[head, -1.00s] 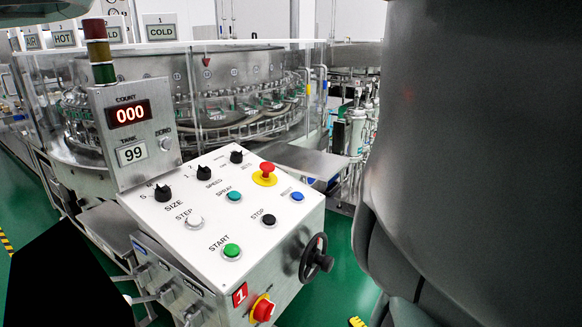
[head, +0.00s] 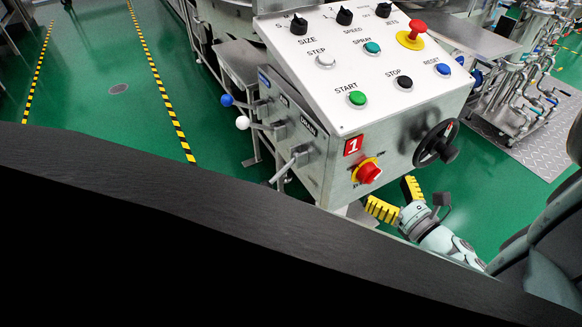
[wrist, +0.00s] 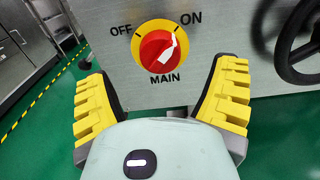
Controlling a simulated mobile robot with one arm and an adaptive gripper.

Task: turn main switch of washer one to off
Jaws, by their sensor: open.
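The main switch is a red rotary knob on a yellow disc, low on the front of the washer console marked 1, in the head view (head: 368,172) and the wrist view (wrist: 160,50). In the wrist view, its white pointer is turned up and right toward ON. OFF is printed at its upper left and MAIN below it. My gripper (head: 396,200) has yellow ribbed fingers and is open and empty, just below and in front of the knob. In the wrist view my gripper (wrist: 162,100) has its fingers spread left and right, short of the knob and apart from it.
A black handwheel (head: 436,144) sticks out to the right of the knob. Levers with a white ball (head: 243,122) and a blue ball (head: 227,100) project from the console's left side. A red emergency button (head: 417,29) sits on the sloped panel (head: 340,110). Green floor lies open at left.

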